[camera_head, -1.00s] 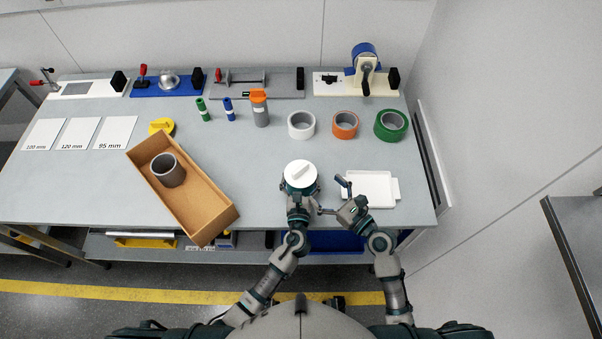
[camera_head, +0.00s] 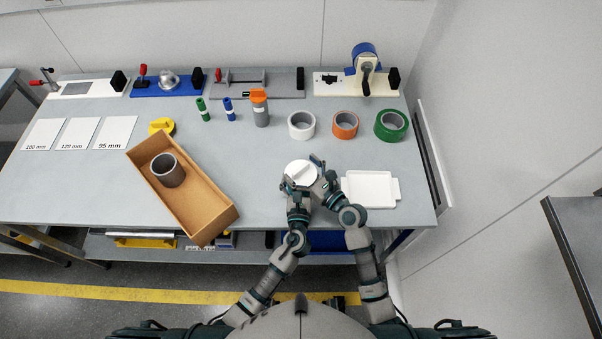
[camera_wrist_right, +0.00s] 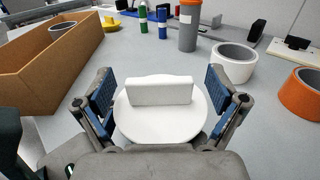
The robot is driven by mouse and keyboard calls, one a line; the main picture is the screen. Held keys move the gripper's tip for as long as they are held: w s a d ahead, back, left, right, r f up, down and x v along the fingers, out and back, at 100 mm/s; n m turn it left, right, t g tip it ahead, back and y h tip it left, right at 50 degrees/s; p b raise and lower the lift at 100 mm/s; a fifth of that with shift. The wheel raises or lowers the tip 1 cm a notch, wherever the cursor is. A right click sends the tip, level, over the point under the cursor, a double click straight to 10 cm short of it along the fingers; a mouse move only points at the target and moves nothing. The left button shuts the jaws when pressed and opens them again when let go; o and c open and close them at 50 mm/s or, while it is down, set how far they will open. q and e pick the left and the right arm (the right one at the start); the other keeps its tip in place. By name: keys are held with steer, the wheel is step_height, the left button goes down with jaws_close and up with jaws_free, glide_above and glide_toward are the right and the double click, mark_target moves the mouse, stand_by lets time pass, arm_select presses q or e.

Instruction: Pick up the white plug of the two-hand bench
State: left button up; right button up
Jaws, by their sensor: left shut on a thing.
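The white plug (camera_head: 301,173), a round disc with a raised straight bar, is at the front middle of the bench in the head view. In the right wrist view the plug (camera_wrist_right: 160,118) lies between my right fingers, its bar running across the view. My left gripper (camera_head: 298,187) is shut on the plug from the front; its fingers are mostly hidden. My right gripper (camera_head: 318,175) is at the plug's right side. In the wrist view its blue-padded fingers (camera_wrist_right: 160,80) are open, one on each side of the plug, with gaps to the bar.
A white tray (camera_head: 370,202) lies right of the plug. A cardboard box (camera_head: 212,207) holding a grey ring (camera_head: 166,170) is at left. White (camera_head: 301,136), orange (camera_head: 345,136) and green (camera_head: 402,136) rings and a grey cylinder (camera_head: 261,118) stand behind. The bench between is clear.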

mark_target(301, 167)
arm_select(q)
steer(key=shift+f, duration=0.3)
arm_select(e)
steer(key=c, duration=1)
steer(key=shift+c, duration=0.2)
step_height(301, 167, up, 10)
arm_select(q)
steer(key=o, duration=1)
steer(key=shift+w, duration=0.1)
arm_select(e)
steer(key=shift+w+f, duration=0.1)
arm_select(q)
steer(key=shift+r, duration=0.1)
steer(key=s, duration=1.2)
steer(key=shift+a, duration=0.35)
